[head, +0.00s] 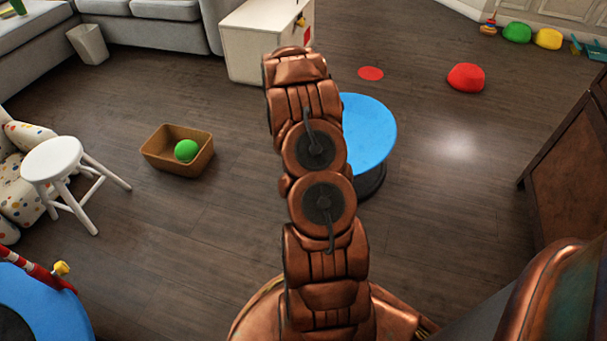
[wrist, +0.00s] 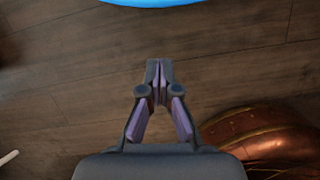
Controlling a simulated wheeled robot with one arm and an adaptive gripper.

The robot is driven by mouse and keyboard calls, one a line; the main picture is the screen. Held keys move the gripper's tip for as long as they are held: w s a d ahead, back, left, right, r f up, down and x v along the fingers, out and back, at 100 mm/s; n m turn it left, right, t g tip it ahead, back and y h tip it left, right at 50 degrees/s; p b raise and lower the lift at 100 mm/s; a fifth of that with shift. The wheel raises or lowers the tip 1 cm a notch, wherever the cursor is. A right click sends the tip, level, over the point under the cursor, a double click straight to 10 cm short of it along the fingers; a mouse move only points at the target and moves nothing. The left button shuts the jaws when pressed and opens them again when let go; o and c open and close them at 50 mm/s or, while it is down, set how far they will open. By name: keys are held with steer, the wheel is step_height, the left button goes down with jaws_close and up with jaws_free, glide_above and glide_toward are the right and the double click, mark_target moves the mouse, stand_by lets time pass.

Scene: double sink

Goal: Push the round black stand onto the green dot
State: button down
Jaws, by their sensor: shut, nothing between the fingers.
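A round stand with a blue top (head: 375,135) and a black base (head: 372,182) stands on the wood floor, partly hidden behind my arm in the head view. Its blue edge (wrist: 152,2) shows at the top of the wrist view. A flat red dot (head: 370,73) lies on the floor beyond the stand. I see no green dot on the floor. My gripper (wrist: 158,68) is shut and empty over bare floor, apart from the blue edge in the wrist view. In the head view the gripper is hidden behind my arm.
A tan bin (head: 160,160) with a green ball (head: 187,150) and a white stool (head: 55,160) are at left. A blue round thing (head: 50,300) is at lower left. A white cabinet (head: 245,45) and a red pouf (head: 466,77) are behind. A brown cabinet (head: 570,165) is at right.

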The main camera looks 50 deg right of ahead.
steer(key=w+d+f+b, duration=0.1)
steer(key=d+f+b, duration=0.2)
steer(key=d+f, duration=0.2)
steer(key=shift+f, duration=0.3)
steer(key=shift+d, duration=0.15)
steer(key=shift+w+r, duration=0.1)
steer(key=shift+w, duration=0.05)
stand_by(0.4)
